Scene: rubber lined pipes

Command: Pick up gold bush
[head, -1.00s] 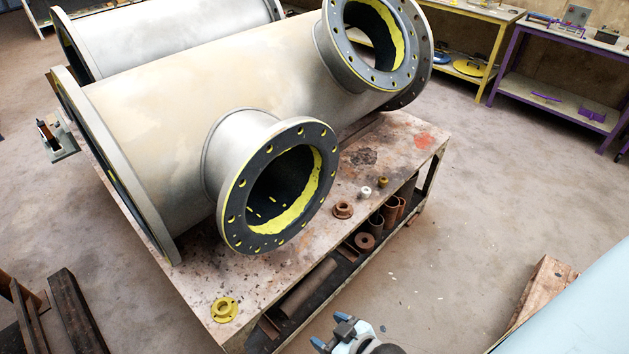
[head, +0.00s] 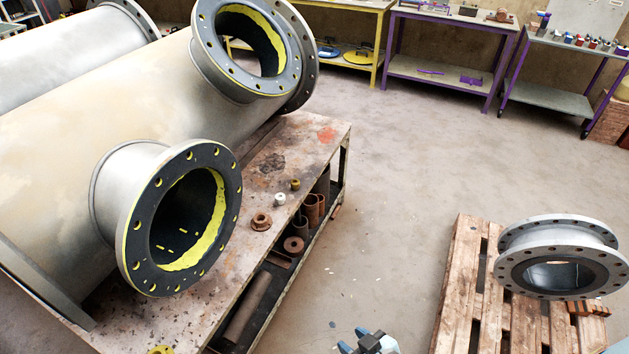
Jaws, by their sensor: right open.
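A small gold bush (head: 295,185) stands on the bench top (head: 262,160) near its right edge, beside a small white bush (head: 279,199). A larger rusty brown flanged bush (head: 261,221) sits a little nearer. My right gripper (head: 358,340) shows at the bottom edge, over the floor to the right of the bench. It is open, well short of the gold bush and apart from it. My left gripper is out of view.
A large flanged pipe (head: 180,218) fills the left of the bench. Brown tubes (head: 312,208) stand on the shelf below. A wooden pallet (head: 465,270) with a grey flanged spool (head: 560,255) is at right. Floor between is clear.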

